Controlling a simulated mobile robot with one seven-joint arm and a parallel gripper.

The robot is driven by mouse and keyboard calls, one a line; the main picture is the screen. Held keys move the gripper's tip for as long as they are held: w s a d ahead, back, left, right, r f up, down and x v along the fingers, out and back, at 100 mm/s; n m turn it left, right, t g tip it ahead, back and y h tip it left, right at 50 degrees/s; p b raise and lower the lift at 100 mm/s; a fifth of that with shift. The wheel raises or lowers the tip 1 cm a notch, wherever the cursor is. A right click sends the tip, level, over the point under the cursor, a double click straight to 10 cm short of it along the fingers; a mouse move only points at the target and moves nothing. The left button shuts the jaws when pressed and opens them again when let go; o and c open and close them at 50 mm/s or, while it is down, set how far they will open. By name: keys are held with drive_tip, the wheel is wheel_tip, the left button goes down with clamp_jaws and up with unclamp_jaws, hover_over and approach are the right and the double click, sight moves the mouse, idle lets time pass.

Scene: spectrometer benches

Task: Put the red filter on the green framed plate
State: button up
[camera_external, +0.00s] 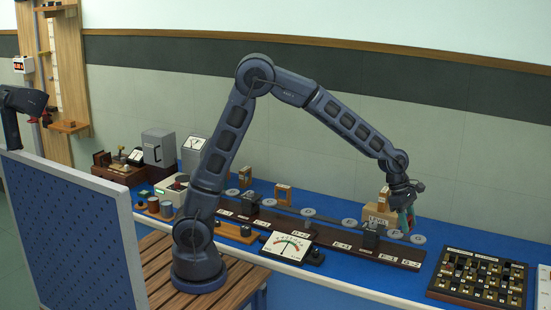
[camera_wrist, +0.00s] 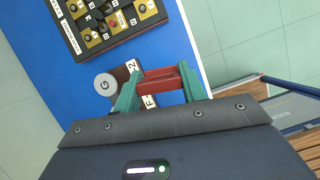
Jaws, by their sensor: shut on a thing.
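My gripper (camera_external: 406,216) has teal fingers and is over the right part of the blue bench, near the end of the long dark rail. In the wrist view, my gripper (camera_wrist: 160,88) is shut on the red filter (camera_wrist: 161,80), a red piece spanning between the two fingers. In the external view the filter is mostly hidden by the fingers. I cannot clearly make out the green framed plate; a small green patch (camera_external: 145,193) shows at the bench's left end, too small to identify.
The dark rail (camera_external: 330,243) carries black holders and white labels. Grey lettered discs line the bench, one marked G (camera_wrist: 105,86). A dark board of small blocks (camera_external: 478,279) lies at the right. A dial meter (camera_external: 287,246) stands in front. A wooden LEVEL block (camera_external: 377,219) is beside my gripper.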

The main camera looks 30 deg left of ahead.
wheel_tip(320, 180, up, 13)
drive_tip(key=w+a+n+t, duration=0.1)
drive_tip(key=w+a+n, duration=0.1)
drive_tip(key=w+a, duration=1)
drive_tip(key=w+a+n+t, duration=0.1)
drive_tip(key=w+a+n, duration=0.1)
drive_tip(key=w+a, duration=0.95)
drive_tip(key=w+a+n+t, duration=0.15)
drive_tip(key=w+a, duration=0.45)
drive_tip(key=a, duration=0.8)
drive_tip(key=w+a+n+y, duration=0.1)
drive_tip(key=w+a+n, duration=0.3)
drive_tip(key=a, duration=1)
drive_tip(key=w+a+n, duration=0.1)
drive_tip(key=w+a, duration=0.6)
drive_tip(key=a, duration=0.7)
drive_tip(key=s+a+n, duration=0.3)
drive_tip(key=a, duration=1.5)
drive_tip(key=n+t+y, duration=0.2)
drive_tip(key=n+y, duration=0.1)
drive_tip(key=n, duration=0.4)
hover_over(146, 191)
drive_tip(key=s, duration=0.2)
drive_tip(key=shift+m, duration=0.25)
drive_tip(key=f, duration=3.1)
drive_tip(key=shift+w+a+f, duration=0.1)
drive_tip(key=shift+w+f, duration=0.05)
drive_tip(key=shift+w, duration=0.25)
